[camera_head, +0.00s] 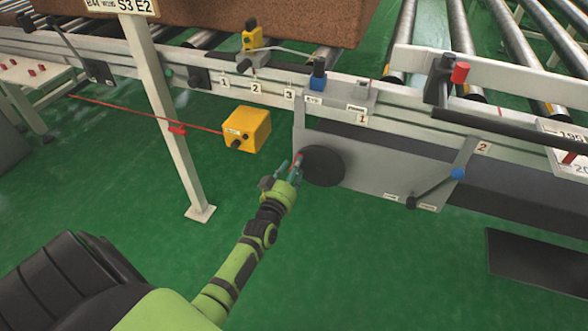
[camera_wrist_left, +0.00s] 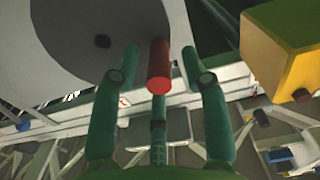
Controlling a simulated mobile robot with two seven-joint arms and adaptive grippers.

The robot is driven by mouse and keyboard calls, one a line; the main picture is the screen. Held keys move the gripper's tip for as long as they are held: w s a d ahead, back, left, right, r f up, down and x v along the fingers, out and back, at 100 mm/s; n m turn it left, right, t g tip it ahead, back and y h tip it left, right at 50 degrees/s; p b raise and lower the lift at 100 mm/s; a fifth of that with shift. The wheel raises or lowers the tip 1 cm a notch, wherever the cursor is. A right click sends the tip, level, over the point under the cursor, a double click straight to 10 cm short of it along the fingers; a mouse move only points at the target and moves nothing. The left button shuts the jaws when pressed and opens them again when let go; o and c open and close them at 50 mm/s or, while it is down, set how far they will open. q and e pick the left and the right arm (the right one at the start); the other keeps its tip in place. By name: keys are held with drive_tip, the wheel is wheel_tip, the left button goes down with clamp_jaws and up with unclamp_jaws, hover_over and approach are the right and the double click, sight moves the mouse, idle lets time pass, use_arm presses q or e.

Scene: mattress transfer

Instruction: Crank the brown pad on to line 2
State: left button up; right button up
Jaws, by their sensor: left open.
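The brown pad (camera_head: 270,22) lies on the rollers at the top of the head view. A dark crank disc (camera_head: 325,166) sits on the grey side panel below the rail, and shows large in the left wrist view (camera_wrist_left: 75,60). A red crank handle (camera_wrist_left: 160,70) stands out from the disc. My left gripper (camera_head: 296,166) is at the disc's left edge. In the left wrist view its open fingers (camera_wrist_left: 158,75) lie on either side of the red handle; contact cannot be told. A label marked 2 (camera_head: 482,148) is on the rail at the right. My right gripper is not in view.
A yellow box (camera_head: 247,129) stands left of the disc. A white post (camera_head: 160,90) rises left of it, with a red line (camera_head: 130,108) across. Green floor (camera_head: 340,260) is clear in front.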

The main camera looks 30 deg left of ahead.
use_arm(q)
drive_tip(key=shift+w+a, duration=0.15)
drive_tip(key=shift+w, duration=0.35)
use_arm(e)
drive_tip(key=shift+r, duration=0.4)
use_arm(q)
drive_tip(key=c, duration=0.9)
clamp_jaws()
drive_tip(key=shift+r, duration=0.15)
